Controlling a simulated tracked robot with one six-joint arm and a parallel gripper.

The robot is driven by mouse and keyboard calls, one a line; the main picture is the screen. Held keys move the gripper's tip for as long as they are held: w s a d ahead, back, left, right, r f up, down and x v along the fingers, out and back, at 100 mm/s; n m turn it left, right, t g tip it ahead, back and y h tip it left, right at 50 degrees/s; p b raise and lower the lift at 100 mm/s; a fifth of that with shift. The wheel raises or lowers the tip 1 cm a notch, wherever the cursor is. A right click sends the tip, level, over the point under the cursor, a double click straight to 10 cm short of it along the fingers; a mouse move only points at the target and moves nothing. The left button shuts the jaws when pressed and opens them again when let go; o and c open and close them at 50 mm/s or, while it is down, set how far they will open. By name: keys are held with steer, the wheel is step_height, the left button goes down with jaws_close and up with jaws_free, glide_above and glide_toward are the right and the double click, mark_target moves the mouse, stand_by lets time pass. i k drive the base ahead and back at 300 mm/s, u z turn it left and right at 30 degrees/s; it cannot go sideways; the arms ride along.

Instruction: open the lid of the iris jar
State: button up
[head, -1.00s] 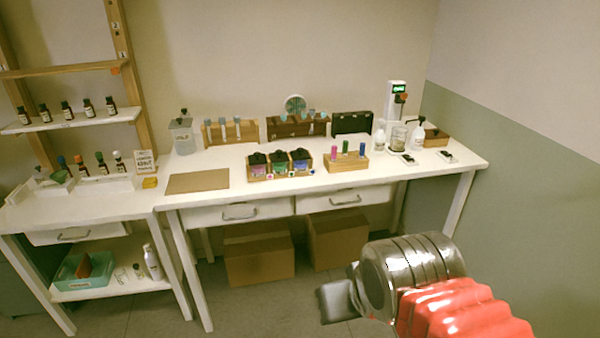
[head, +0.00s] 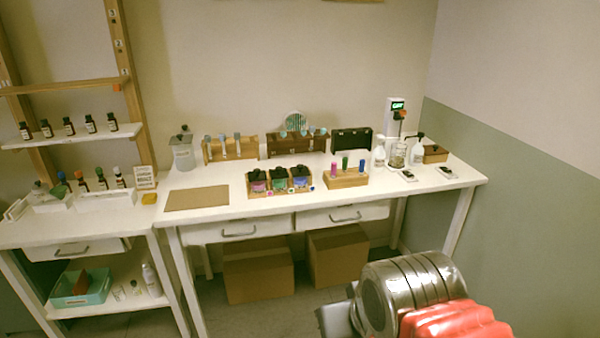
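Three small jars with dark lids stand in wooden holders in the middle of the table: one with a pink-purple label (head: 258,186), one with a green label (head: 279,183) and one with a blue label (head: 301,181). The lids look closed, but the jars are small and blurred. The label words are too small to read, so I cannot tell which is the iris jar. My gripper (head: 336,318) is at the bottom of the view, in front of the table and well apart from the jars. Its fingers are partly hidden, so its opening does not show.
A wooden block with coloured sticks (head: 346,181) stands right of the jars. A brown mat (head: 197,198) lies left. A lidded glass jar (head: 183,152), tool racks (head: 230,157) and pump bottles (head: 417,150) line the back. Cardboard boxes (head: 258,272) sit beneath the table (head: 215,222).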

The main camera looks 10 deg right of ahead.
mark_target(300, 170)
steer(key=k, duration=1)
steer(key=u, duration=0.8)
steer(key=i, duration=1.65)
